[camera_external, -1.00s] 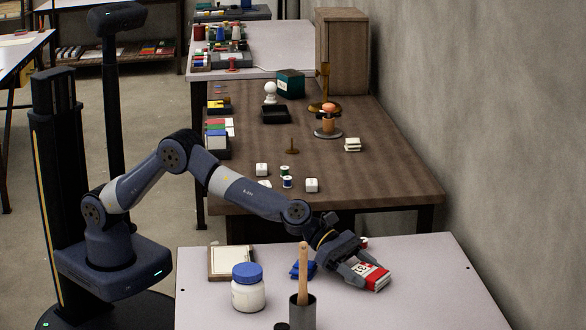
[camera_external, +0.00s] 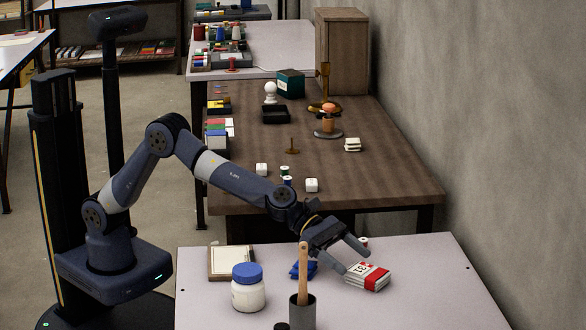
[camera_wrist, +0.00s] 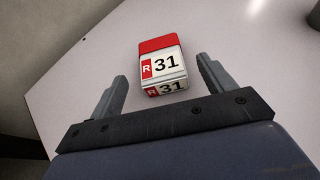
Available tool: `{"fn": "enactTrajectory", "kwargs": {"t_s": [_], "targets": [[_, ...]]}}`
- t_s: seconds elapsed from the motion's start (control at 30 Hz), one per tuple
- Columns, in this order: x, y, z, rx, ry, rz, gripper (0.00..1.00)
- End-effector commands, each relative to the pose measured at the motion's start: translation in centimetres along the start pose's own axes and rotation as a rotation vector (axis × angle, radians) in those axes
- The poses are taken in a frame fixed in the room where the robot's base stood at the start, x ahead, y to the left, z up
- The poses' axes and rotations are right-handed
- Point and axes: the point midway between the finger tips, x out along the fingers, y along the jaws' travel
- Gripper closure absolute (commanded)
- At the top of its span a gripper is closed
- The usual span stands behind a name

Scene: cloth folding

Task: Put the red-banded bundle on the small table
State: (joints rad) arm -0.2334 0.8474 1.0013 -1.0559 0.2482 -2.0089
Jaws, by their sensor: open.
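The red-banded bundle (camera_external: 368,276) lies on the pale small table (camera_external: 420,262) in the foreground. It is white with a red band and a label reading R 31. In the wrist view the bundle (camera_wrist: 161,66) lies ahead of and between the finger directions, apart from both fingers. My gripper (camera_external: 357,259) is open and empty, just above and behind the bundle. In the wrist view my gripper (camera_wrist: 162,88) shows its two fingers spread wide.
The table's right side is clear. A brown table (camera_external: 380,180) stands behind.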

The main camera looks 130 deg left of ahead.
Motion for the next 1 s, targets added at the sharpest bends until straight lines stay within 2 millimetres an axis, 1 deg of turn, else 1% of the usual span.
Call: {"fn": "enactTrajectory", "kwargs": {"t_s": [0.03, 0.2, 0.4, 0.6, 0.87, 1.0], "targets": [[-0.9, 0.0, -0.1, -0.001, -0.002, 0.001, 0.22], [-3.6, 0.0, -0.1, -0.001, -0.001, 0.0, 0.22], [-6.0, 0.0, 0.0, 0.0, -0.001, 0.0, 0.22], [-6.9, 0.0, 0.0, 0.0, 0.0, -0.001, 0.22], [-6.9, 0.0, 0.0, 0.0, 0.0, -0.001, 0.22], [-6.9, 0.0, 0.0, 0.0, 0.0, -0.001, 0.33]]}}
